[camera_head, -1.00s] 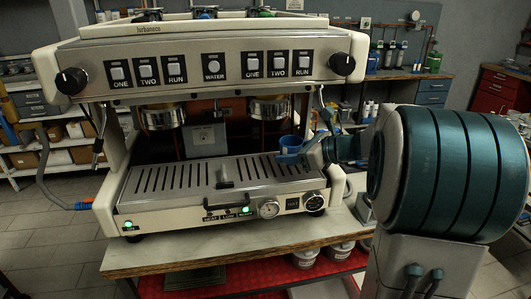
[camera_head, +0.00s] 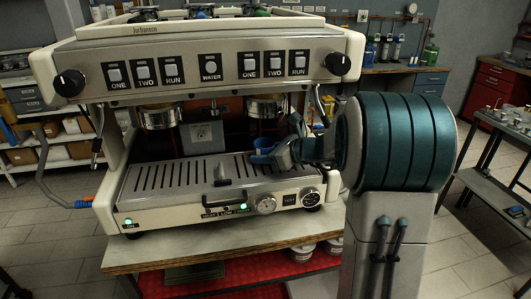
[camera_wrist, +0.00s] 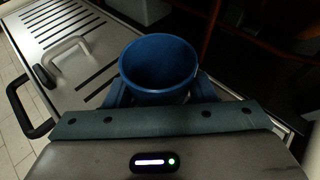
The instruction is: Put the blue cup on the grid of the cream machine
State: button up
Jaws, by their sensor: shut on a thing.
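The blue cup (camera_head: 262,156) is upright between the fingers of my gripper (camera_head: 272,154), over the right part of the slotted metal grid (camera_head: 165,176) of the cream machine (camera_head: 190,50). In the wrist view the cup (camera_wrist: 158,62) shows its open, empty top, with the blue fingers of my gripper (camera_wrist: 158,92) on both sides of it. The gripper is shut on the cup. The grid (camera_wrist: 75,30) lies to the left in that view. The cup's base is hidden, so I cannot tell whether it touches the grid.
A small handle (camera_head: 222,170) stands up from the grid left of the cup. A black handle (camera_head: 221,199) sticks out at the machine's front. Two brew heads hang above the grid; the right one (camera_head: 266,106) is above the cup. The grid's left part is clear.

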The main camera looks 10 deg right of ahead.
jog(key=shift+f, duration=0.2)
jog(key=o, duration=1)
jog(key=shift+r, duration=0.15)
